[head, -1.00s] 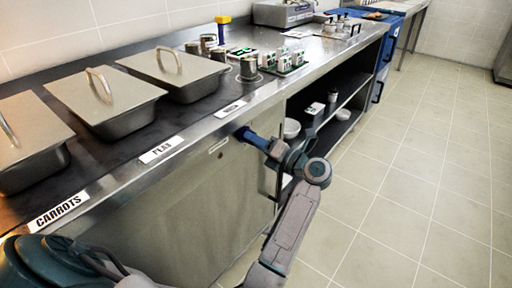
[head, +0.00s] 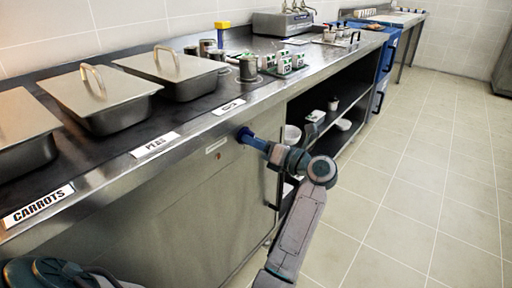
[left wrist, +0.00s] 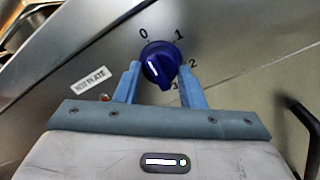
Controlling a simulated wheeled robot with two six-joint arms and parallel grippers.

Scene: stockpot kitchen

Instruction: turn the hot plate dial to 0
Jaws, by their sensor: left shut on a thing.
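The hot plate dial (left wrist: 161,64) is a round blue knob with a white mark, on the steel front panel. The numbers 0, 1, 2 and 3 stand around it; 0 is at its upper left. The white mark is on the knob's left part; I cannot tell for certain which number it points at. My left gripper (left wrist: 160,84) has its blue fingers on both sides of the knob, shut on it. In the head view the left gripper (head: 246,135) reaches the cabinet front below the counter edge, and its fingers hide the dial. My right gripper is not in view.
A label reading "HOT PLATE" (left wrist: 90,79) and a small red light (left wrist: 105,98) are left of the dial. A dark door handle (left wrist: 301,128) is at the right. Lidded steel pans (head: 103,95) stand on the counter above. The tiled floor (head: 430,180) at the right is clear.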

